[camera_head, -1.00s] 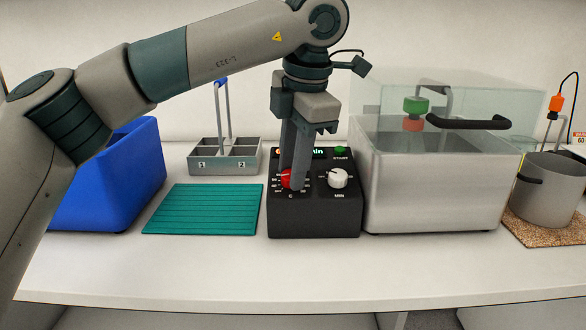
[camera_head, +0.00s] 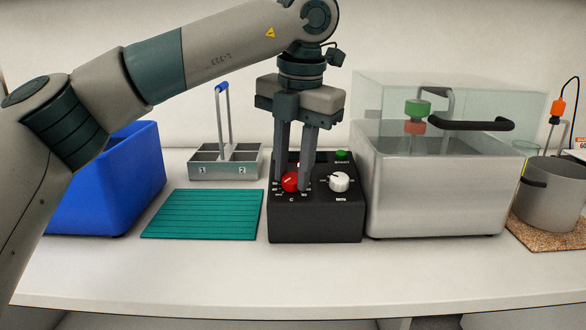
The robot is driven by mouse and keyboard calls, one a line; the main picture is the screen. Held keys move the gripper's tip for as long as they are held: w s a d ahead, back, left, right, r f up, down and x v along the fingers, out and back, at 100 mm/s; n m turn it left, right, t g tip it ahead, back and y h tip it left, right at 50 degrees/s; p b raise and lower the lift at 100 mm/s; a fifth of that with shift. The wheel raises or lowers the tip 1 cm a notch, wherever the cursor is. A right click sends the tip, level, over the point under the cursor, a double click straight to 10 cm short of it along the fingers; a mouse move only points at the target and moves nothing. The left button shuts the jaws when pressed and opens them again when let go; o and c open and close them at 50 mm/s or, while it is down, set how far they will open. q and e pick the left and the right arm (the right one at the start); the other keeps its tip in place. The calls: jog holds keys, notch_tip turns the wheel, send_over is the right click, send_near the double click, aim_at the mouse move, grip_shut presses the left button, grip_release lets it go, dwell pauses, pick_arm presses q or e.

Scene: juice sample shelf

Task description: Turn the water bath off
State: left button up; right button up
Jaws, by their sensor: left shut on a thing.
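The water bath (camera_head: 435,190) is a steel tank with a clear lid and a black handle. A black control box (camera_head: 315,228) stands against its left side. The box has a red knob (camera_head: 291,182) marked C, a white knob (camera_head: 338,182) marked MIN, and a green START button (camera_head: 342,155). My left gripper (camera_head: 291,185) points down and is shut on the red knob, one finger on each side. The fingers hide most of the display area at the top of the box. My right gripper is not in view.
A teal mat (camera_head: 202,214) lies left of the box, with a blue bin (camera_head: 105,195) beyond it. A steel pot (camera_head: 550,195) sits on a cork mat at right. The front of the table is clear.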

pick_arm(q)
jog(key=o, duration=1.1)
jog(key=shift+c, duration=0.2)
jog(key=shift+s+r, duration=0.1)
jog(key=shift+r, duration=0.75)
notch_tip(320, 180, up, 16)
jog(key=s+d+p, duration=0.1)
jog(key=s+p, duration=0.1)
jog(key=p, duration=0.1)
jog(key=shift+s+f+p, duration=0.2)
jog(key=shift+f+p, duration=0.05)
jog(key=shift+p, duration=0.1)
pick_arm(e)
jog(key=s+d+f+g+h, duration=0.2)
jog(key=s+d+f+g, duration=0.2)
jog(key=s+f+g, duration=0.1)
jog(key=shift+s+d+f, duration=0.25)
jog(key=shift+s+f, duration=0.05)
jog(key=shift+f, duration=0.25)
pick_arm(q)
jog(key=shift+d, duration=0.1)
